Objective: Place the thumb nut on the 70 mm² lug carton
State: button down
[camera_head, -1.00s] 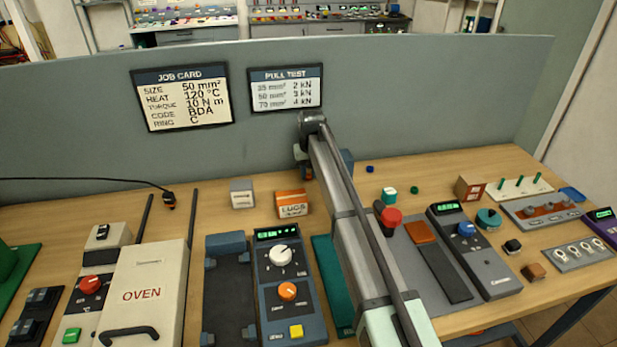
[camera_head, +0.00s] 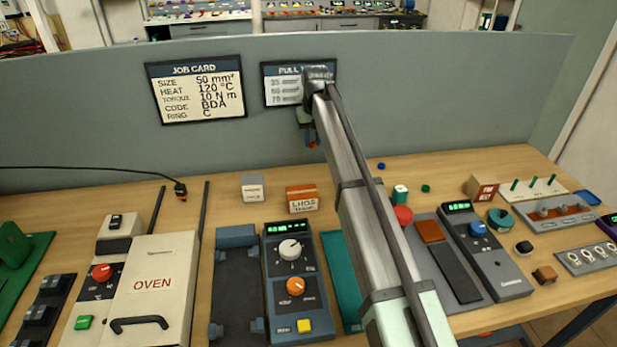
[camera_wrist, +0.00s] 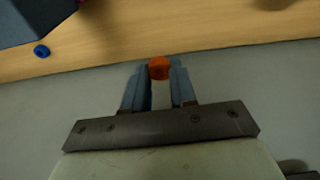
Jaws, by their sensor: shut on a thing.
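My gripper (camera_wrist: 160,75) is shut on an orange-red round piece, which I take as the thumb nut (camera_wrist: 159,68), held at the fingertips in the wrist view. In the head view my gripper (camera_head: 309,135) is raised in front of the grey panel, with the nut (camera_head: 313,143) a small reddish spot under it. An orange carton marked LUGS (camera_head: 302,201) stands on the bench below and slightly left of my gripper, apart from it. Its size line is too small to read. A whitish carton (camera_head: 252,189) stands to its left; its label is also unreadable.
The grey panel (camera_head: 90,110) rises close behind the bench. A white oven (camera_head: 152,285) and a grey unit with dials (camera_head: 295,280) stand in front of the cartons. A brown carton (camera_head: 482,187) is at right. In the wrist view a blue piece (camera_wrist: 41,51) lies by a dark blue block (camera_wrist: 28,22).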

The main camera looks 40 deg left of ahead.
jog(key=s+d+r, duration=0.1)
jog(key=s+r, duration=0.3)
jog(key=s, duration=0.4)
jog(key=n, duration=0.4)
send_over(302, 191)
jog(key=shift+s+d+f, duration=0.1)
jog(key=shift+f, duration=2.35)
jog(key=shift+s+d+f, duration=0.1)
jog(key=shift+f, duration=2.3)
jog(key=shift+f+g, duration=0.1)
jog(key=shift+g, duration=0.2)
jog(key=c, duration=0.9)
grip_release()
notch_tip(302, 191, up, 12)
jog(key=d, duration=0.1)
jog(key=shift+s+d, duration=0.3)
jog(key=shift+d, duration=0.05)
